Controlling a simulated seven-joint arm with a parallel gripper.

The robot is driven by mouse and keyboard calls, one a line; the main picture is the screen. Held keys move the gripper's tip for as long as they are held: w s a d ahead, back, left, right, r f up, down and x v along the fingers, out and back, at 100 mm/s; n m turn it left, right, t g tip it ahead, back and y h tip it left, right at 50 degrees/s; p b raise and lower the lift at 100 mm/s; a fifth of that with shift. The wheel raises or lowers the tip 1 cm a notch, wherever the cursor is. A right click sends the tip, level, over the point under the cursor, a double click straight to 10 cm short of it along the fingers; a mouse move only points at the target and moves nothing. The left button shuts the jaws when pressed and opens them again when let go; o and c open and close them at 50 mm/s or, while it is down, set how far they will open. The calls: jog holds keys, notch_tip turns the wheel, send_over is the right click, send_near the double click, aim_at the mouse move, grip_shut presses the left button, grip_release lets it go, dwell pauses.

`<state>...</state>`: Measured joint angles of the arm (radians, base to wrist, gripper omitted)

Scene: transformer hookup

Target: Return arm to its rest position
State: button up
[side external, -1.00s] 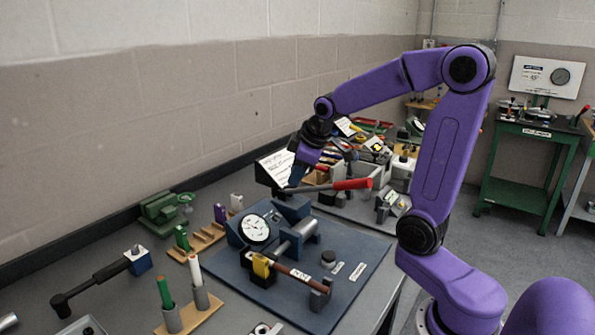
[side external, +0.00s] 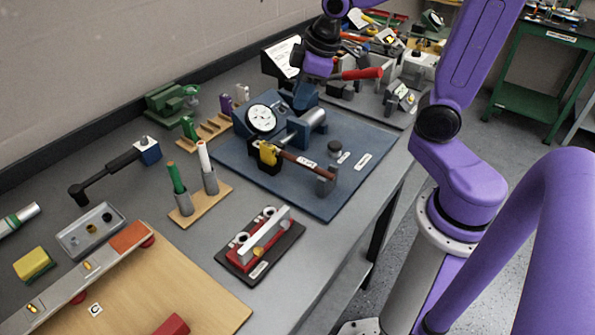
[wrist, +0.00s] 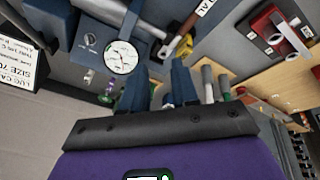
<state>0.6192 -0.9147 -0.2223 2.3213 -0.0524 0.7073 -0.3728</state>
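My gripper (side external: 306,95), with dark blue fingers under a purple wrist, hangs over the back part of the blue fixture board (side external: 345,190), just behind the white dial gauge (side external: 262,118). In the wrist view, my gripper's two fingers (wrist: 158,88) stand apart with a gap between them and no held object visible. The dial gauge also shows in the wrist view (wrist: 121,57), beyond the fingers. My arm is bent and reaches out over the bench; its upper part is cut off by the top of the side view.
A red-handled bar (side external: 358,74) lies close to the right of my gripper. A sign (side external: 283,56) stands behind it. Upright green and white pens (side external: 204,158) and a red clamp block (side external: 260,240) stand nearer the camera. The bench's right edge is clear.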

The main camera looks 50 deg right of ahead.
jog(key=s+a+f+n+g, duration=0.1)
jog(key=s+a+f+n, duration=0.1)
jog(key=s, duration=0.8)
jog(key=s+a+f+n+g, duration=0.1)
jog(key=s+a+n+g, duration=0.1)
jog(key=s, duration=0.9)
jog(key=shift+a+f+n+g, duration=0.3)
jog(key=shift+a+f, duration=0.1)
jog(key=shift+a, duration=0.5)
